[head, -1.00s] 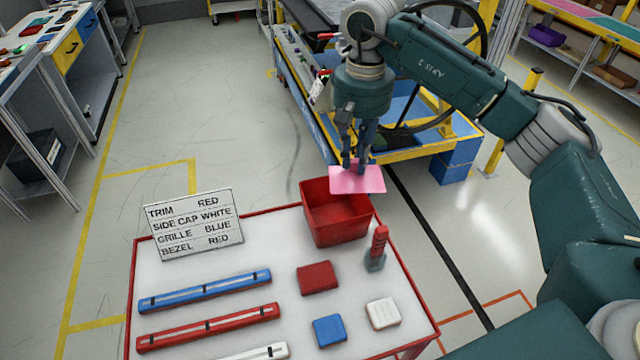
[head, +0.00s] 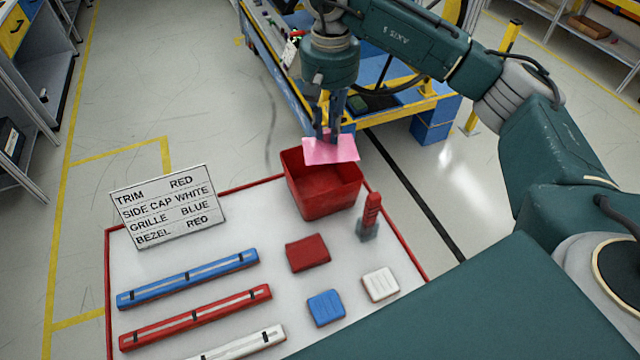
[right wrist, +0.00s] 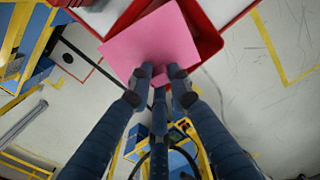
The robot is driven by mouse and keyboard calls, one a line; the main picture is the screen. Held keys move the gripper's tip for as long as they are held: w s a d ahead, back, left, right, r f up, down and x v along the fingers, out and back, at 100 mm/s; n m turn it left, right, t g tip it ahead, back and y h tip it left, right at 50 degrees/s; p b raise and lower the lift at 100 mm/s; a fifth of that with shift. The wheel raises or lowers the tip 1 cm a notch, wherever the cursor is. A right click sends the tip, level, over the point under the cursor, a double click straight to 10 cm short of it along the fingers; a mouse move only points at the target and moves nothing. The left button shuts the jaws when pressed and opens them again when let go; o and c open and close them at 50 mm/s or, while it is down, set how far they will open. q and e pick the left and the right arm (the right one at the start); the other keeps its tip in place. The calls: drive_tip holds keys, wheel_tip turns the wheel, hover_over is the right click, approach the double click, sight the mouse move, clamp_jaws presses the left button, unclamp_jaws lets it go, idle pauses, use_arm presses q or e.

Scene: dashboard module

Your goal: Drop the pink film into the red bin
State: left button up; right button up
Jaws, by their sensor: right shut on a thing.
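The pink film (head: 331,150) is a flat pink sheet held in my right gripper (head: 327,136). The gripper points down and is shut on the film's edge. The film is above the far part of the open red bin (head: 322,198) in the head view. In the right wrist view the film (right wrist: 152,44) is at the fingertips (right wrist: 160,76) and covers part of the red bin (right wrist: 207,44). The bin stands at the far edge of the white table; the part of its inside that shows looks empty. My left gripper is not in view.
The red-edged white table (head: 262,225) carries a sign (head: 168,206), a red block (head: 307,252), a blue block (head: 326,307), a white block (head: 380,283), a red-handled tool (head: 369,216) and several long strips. A blue and yellow cart (head: 388,112) stands behind on the floor.

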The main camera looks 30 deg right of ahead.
drive_tip(key=o, duration=0.8)
drive_tip(key=shift+r, duration=0.45)
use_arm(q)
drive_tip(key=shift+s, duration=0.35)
use_arm(e)
wheel_tip(320, 180, up, 11)
drive_tip(key=shift+r, duration=0.1)
